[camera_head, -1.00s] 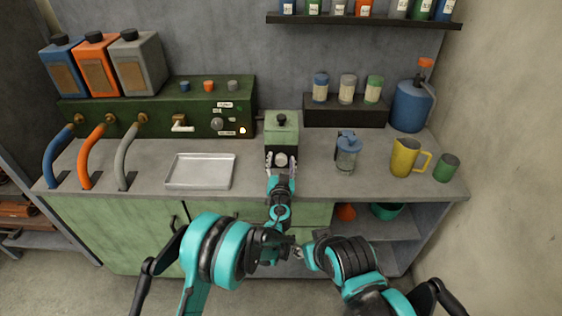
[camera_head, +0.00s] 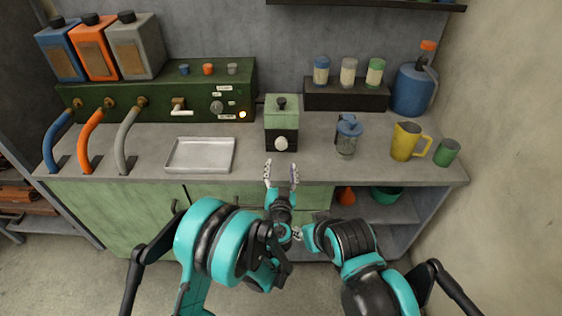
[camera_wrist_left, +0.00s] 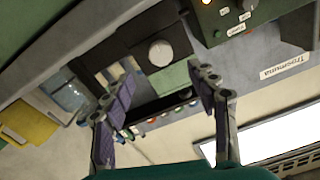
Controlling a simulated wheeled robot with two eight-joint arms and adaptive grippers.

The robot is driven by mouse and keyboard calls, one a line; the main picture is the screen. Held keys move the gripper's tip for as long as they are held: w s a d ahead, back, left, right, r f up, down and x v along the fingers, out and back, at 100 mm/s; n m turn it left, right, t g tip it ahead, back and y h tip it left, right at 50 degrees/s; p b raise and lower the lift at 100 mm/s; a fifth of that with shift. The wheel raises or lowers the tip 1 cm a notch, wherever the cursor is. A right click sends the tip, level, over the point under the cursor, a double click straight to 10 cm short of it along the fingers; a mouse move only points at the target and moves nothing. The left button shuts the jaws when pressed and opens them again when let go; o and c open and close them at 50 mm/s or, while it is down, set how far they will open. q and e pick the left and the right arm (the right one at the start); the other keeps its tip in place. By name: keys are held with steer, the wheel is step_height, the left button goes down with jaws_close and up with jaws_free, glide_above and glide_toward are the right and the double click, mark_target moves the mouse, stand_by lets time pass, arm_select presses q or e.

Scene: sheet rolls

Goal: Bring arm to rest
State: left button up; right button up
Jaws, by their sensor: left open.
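My left gripper (camera_head: 281,172) is open and empty. In the head view its two fingers point away from me over the front edge of the counter. They stand apart from a small green and black box with a round white knob (camera_head: 281,143). In the left wrist view the open fingers (camera_wrist_left: 165,95) spread wide with nothing between them in their grasp, and the white knob (camera_wrist_left: 161,53) shows beyond them. My right arm is folded low in the head view, and its gripper is too small and covered to judge.
A metal tray (camera_head: 201,155) lies left of the box. A blue-lidded jar (camera_head: 347,138), yellow jug (camera_head: 406,142) and green cup (camera_head: 446,152) stand to the right. A green machine (camera_head: 205,95) with three hoses is at the back left. Open shelves (camera_head: 385,208) are below the counter at the right.

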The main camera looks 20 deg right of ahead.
stand_by(0.5)
arm_select(q)
steer(key=w+a+r+n+g+y, duration=0.1)
steer(key=a+r+n+y, duration=0.2)
steer(key=a, duration=0.5)
steer(key=w+a+r+n+g+y, duration=0.15)
steer(key=a+r, duration=0.25)
steer(key=a, duration=0.4)
steer(key=s+a+r+g+y, duration=0.25)
steer(key=s+a, duration=0.35)
steer(key=a, duration=0.6)
steer(key=s+a+f+g, duration=0.1)
steer(key=s+a, duration=0.1)
steer(key=s, duration=0.5)
steer(key=s+a+f+n+g+h, duration=0.1)
steer(key=s+a+g, duration=0.1)
steer(key=s, duration=0.6)
steer(key=s+a+f+n+g+h, duration=0.1)
steer(key=s+a+f+g, duration=0.1)
steer(key=s, duration=0.5)
steer(key=shift+s+a, duration=0.3)
steer(key=shift+a, duration=0.4)
